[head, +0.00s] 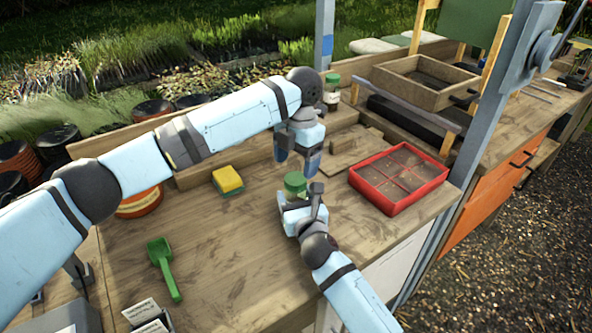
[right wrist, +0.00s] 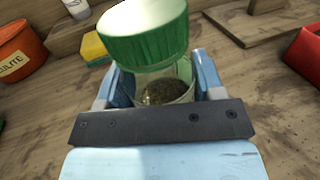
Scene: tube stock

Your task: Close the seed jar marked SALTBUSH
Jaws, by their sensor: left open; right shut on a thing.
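A glass jar with a green lid (head: 295,183) is held upright on the bench by my right gripper (head: 303,207). In the right wrist view, the green lid (right wrist: 146,42) sits over the glass body (right wrist: 165,88), with dark contents inside. The lid looks somewhat askew; I cannot tell whether it is seated. No label on this jar is readable. My left gripper (head: 298,160) is open, pointing down just above the lid, and its fingers look apart from it. Another green-lidded jar (head: 332,90) stands at the back of the bench; its label is unreadable.
A red divided tray (head: 440,178) lies right of the held jar. A yellow and green sponge (head: 228,180), an orange pot (head: 140,204) and a green scoop (head: 161,262) are to the left. Wooden boards (head: 345,155) lie behind. The front middle of the bench is clear.

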